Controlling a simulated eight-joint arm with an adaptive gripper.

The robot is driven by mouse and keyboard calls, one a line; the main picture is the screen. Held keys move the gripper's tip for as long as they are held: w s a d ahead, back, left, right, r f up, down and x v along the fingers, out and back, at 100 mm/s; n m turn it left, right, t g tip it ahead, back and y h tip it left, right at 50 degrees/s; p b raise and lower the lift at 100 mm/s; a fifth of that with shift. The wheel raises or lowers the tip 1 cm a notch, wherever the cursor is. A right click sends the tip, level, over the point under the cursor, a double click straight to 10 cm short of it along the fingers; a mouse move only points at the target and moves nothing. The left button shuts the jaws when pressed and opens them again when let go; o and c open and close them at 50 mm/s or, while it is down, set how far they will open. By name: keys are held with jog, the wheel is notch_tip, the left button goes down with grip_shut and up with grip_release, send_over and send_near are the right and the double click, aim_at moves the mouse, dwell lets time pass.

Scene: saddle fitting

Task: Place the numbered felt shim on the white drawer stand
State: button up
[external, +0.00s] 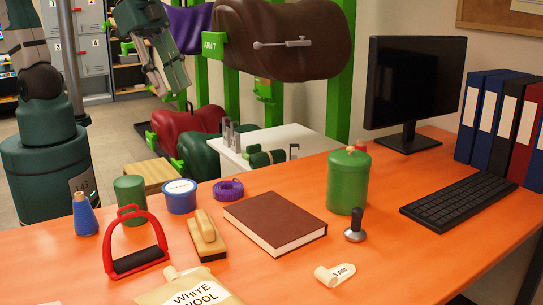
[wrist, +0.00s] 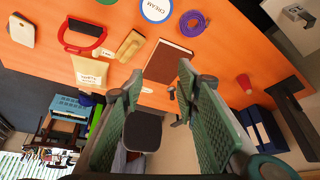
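A small off-white piece with a rounded end and a printed label (external: 335,274) lies on the front of the orange desk; it looks like the felt shim, though its number is too small to read.
A brown book (external: 275,222), green canister (external: 347,182), dark-handled stamp (external: 355,228), brush (external: 206,236), red stirrup (external: 135,240) and wool bag (external: 190,290) crowd the desk. A monitor (external: 415,82) and keyboard (external: 462,203) are at right. Saddles (external: 285,38) hang on green posts behind the stand.

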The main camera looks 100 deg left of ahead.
jog(key=w+d+f+m+g, duration=0.1)
jog(key=w+d+f+m, duration=0.1)
jog(key=w+d+f, duration=0.35)
jog(key=w+d+f+m+g, duration=0.1)
jog(key=w+d+f, duration=0.2)
jog(key=d, duration=0.6)
jog(key=m+g, duration=0.2)
jog(key=m, duration=0.1)
send_near(172, 272)
jog(key=shift+a, duration=0.45)
jog(key=shift+d+f, duration=0.4)
jog(key=shift+f, duration=0.1)
jog(key=shift+w+d+f, duration=0.1)
jog(key=shift+d+f, duration=0.05)
jog(key=shift+f, duration=1.1)
jog(key=shift+f, duration=0.1)
jog(key=shift+w+d+f+b, duration=0.1)
jog(key=shift+f+b, duration=0.3)
jog(key=shift+f, duration=0.85)
jog(key=shift+w+d+f+b, duration=0.15)
jog(key=shift+f+b, duration=0.2)
jog(key=shift+f, duration=0.9)
jog(key=c, duration=0.9)
